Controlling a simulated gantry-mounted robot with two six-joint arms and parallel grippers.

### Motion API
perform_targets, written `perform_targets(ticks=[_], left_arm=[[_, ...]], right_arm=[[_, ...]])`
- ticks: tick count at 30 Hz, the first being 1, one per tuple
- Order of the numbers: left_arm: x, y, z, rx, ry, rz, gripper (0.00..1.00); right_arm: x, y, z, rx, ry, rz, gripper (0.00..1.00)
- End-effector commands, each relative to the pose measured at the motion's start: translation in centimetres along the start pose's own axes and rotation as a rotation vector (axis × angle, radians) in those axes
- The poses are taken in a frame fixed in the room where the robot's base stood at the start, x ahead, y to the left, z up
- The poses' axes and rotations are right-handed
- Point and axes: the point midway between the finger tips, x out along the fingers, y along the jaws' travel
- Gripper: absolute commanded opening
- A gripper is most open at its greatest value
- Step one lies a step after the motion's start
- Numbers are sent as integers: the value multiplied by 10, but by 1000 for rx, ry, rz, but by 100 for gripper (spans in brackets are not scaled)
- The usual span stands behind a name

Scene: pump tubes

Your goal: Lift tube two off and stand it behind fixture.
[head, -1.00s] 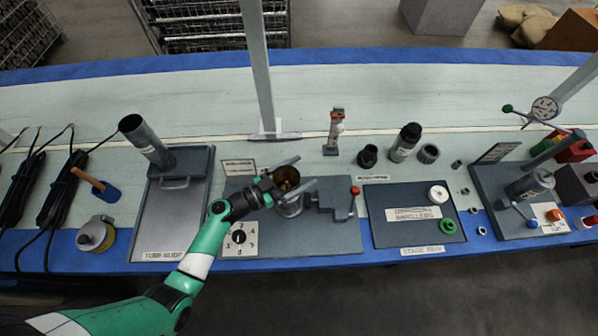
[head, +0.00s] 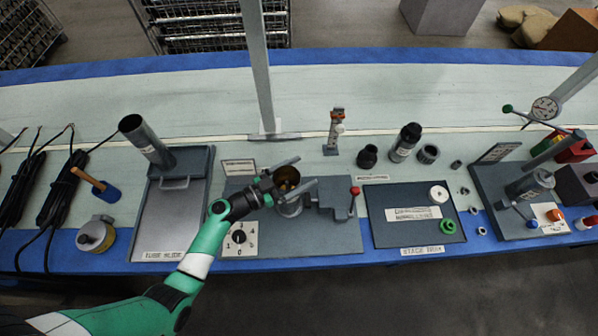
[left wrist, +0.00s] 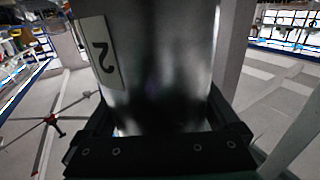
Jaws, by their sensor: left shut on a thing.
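Tube two is a grey metal tube (left wrist: 160,60) with a white label marked 2; it fills the middle of the left wrist view. My left gripper (head: 304,171) is shut on the tube, one finger on each side; the fingers also show in the left wrist view (left wrist: 160,115). The tube is upright over the grey clamp fixture (head: 325,235), which has a red-knobbed lever (head: 354,191). My right gripper is not in view.
Behind the fixture lie a small sign (head: 238,168) and the base of a grey post (head: 274,136), with bare mat around. A small upright stand (head: 334,130) and black parts (head: 367,157) stand behind right.

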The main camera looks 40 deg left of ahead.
Motion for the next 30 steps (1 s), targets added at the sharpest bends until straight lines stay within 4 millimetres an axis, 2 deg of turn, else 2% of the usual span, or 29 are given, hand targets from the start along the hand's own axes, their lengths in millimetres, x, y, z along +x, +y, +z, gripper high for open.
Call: perform_targets(ticks=[12,24,30], left_arm=[[0,0,-12,2,4,0,15],[0,0,-14,1,3,0,15],[0,0,-25,2,4,0,15]], right_arm=[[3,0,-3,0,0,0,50],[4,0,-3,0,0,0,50],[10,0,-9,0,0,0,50]])
